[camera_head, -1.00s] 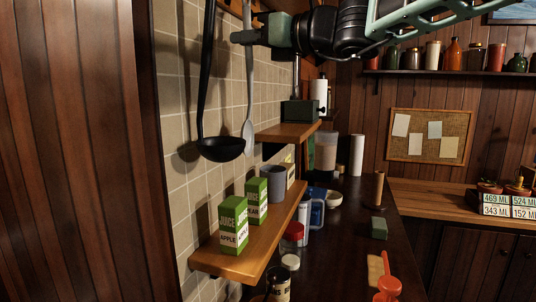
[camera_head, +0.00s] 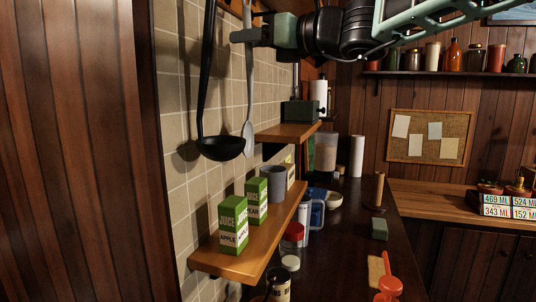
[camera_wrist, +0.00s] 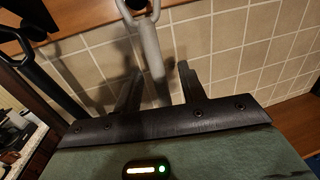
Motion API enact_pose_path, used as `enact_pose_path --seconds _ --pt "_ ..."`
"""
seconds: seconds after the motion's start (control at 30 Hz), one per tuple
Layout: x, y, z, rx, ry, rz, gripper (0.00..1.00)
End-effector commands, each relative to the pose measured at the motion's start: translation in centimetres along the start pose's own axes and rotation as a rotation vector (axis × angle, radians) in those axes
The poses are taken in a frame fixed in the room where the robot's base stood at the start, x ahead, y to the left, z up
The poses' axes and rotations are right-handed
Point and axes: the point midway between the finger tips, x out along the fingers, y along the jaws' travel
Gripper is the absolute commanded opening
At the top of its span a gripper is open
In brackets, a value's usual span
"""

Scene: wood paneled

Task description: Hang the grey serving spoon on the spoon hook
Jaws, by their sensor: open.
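The grey serving spoon (camera_head: 248,133) hangs upright against the tiled wall, bowl down, to the right of a black ladle (camera_head: 222,148). In the wrist view, the spoon's grey handle (camera_wrist: 151,50) runs up to a looped end at a dark hook (camera_wrist: 136,5) on a wooden rail. My gripper (camera_head: 238,37) is at the height of the upper handle. In the wrist view my gripper (camera_wrist: 157,78) has its two dark fingers apart, with the handle showing between them. I cannot tell whether either finger touches it. The hook is partly cut off by the picture's edge.
A wooden shelf (camera_head: 222,264) below holds green juice cartons (camera_head: 233,224) and a grey mug (camera_head: 274,181). A higher small shelf (camera_head: 285,132) stands just right of the spoon. The dark counter (camera_head: 345,240) with several items lies lower right.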

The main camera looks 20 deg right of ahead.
Motion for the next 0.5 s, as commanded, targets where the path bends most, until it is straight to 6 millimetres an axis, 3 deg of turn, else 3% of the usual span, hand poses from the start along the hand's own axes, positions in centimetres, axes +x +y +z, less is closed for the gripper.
enact_pose_path --seconds 0.5 --pt "-11.1 0.0 -0.4 -0.001 -0.004 -0.002 0.41"
